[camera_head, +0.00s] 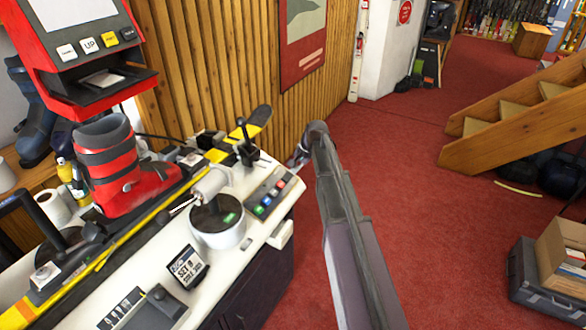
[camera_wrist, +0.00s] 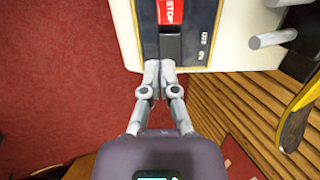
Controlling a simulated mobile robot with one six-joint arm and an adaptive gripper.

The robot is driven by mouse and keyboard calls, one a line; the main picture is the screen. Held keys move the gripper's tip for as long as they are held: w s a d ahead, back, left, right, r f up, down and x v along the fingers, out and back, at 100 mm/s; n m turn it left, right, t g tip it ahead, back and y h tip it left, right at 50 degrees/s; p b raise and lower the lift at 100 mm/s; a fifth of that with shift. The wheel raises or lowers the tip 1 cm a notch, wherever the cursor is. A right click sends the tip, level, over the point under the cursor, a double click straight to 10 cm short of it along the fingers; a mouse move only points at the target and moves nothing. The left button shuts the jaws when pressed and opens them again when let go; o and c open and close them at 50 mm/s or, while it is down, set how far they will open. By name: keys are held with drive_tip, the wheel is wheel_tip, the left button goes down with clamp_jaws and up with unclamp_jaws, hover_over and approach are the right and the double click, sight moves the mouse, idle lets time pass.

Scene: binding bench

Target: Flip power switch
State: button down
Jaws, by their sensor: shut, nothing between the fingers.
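The power switch appears to be the black rocker (camera_wrist: 171,46) on a dark control panel (camera_wrist: 198,22), just below a red STOP button (camera_wrist: 171,11) in the wrist view. Small white labels beside it are too small to read surely. In the head view the panel (camera_head: 258,207) lies on the bench's right end with coloured buttons; the rocker cannot be made out there. My gripper (camera_wrist: 159,66) is shut and empty, its fingertips at the rocker's lower edge. I cannot tell whether they touch it. In the head view my gripper (camera_head: 299,155) is beyond the bench's right end, partly hidden by my arm.
The white bench (camera_head: 225,265) also carries a red ski boot (camera_head: 130,170) on a yellow ski (camera_head: 125,232), a white round pot (camera_head: 218,230) and a small sign (camera_head: 187,266). A slatted wood wall (camera_head: 220,70) stands behind. Red carpet (camera_head: 430,200) to the right is free.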

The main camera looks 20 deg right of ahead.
drive_tip(key=s+d+r+p, duration=0.1)
drive_tip(key=s+r+p, duration=0.2)
drive_tip(key=r+p, duration=0.4)
drive_tip(key=shift+s+d+r+p, duration=0.2)
drive_tip(key=shift+s+r+p, duration=0.1)
drive_tip(key=shift+r, duration=0.3)
idle(0.4)
drive_tip(key=s+a+n+h, duration=0.1)
drive_tip(key=s+a+n, duration=0.1)
drive_tip(key=s, duration=0.6)
drive_tip(key=s+a+f+n+g+h, duration=0.1)
drive_tip(key=s+a+n, duration=0.2)
drive_tip(key=s, duration=0.5)
drive_tip(key=s+a+n+g+h, duration=0.1)
drive_tip(key=s+a+n+h, duration=0.1)
drive_tip(key=s, duration=0.6)
drive_tip(key=shift+s+a+f+n, duration=0.3)
drive_tip(key=shift+a+n, duration=0.15)
drive_tip(key=shift+n, duration=0.35)
